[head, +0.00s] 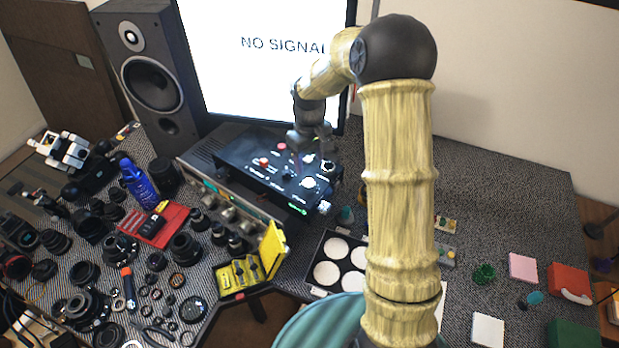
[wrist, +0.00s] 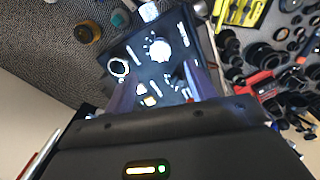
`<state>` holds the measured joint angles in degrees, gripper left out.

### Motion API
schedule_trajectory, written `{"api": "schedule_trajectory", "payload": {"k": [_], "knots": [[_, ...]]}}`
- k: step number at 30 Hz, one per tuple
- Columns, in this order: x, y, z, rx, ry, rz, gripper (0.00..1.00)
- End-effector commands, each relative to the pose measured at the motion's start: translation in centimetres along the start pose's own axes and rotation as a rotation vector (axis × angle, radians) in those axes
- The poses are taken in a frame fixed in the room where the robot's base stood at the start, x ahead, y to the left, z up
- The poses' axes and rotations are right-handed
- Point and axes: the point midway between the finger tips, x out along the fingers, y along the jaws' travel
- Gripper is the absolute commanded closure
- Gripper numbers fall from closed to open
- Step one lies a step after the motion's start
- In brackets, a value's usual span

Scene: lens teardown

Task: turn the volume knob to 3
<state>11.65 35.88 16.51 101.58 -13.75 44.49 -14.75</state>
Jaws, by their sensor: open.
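The black control box (head: 240,150) sits on top of a grey rack unit on the desk, with knobs, a red button and a green light on its face. A white knob (head: 308,183) is near its front right, and a dark ringed knob (head: 328,166) is near its right edge. In the wrist view, a large white knob (wrist: 160,49) with marks around it and a ringed knob (wrist: 118,67) show clearly. I cannot read which is the volume knob. My gripper (head: 308,143) is above the panel, its fingers apart and pointing down, with nothing visibly held.
A monitor (head: 230,65) reading "NO SIGNAL" and a speaker (head: 150,80) stand behind. Lens parts crowd the desk at left. A yellow case (head: 273,250) and a tray of white discs (head: 318,248) lie in front. My arm hides part of the desk.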

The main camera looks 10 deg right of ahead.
Motion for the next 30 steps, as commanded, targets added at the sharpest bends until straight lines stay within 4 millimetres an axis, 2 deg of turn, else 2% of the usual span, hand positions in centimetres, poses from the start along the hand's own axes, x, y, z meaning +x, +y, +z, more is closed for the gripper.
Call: {"api": "schedule_trajectory", "payload": {"k": [9, 13, 18, 26, 30], "knots": [[5.6, -0.1, 0.1, 0.000, -0.005, -0.002, 0.44], [7.5, -0.1, 0.1, -0.002, -0.004, -0.001, 0.44], [8.7, 0.0, 0.1, 0.001, -0.002, 0.000, 0.44], [8.8, 0.0, 0.0, 0.001, 0.000, 0.000, 0.44], [8.8, 0.0, 0.0, 0.000, 0.000, 0.000, 0.72]]}}
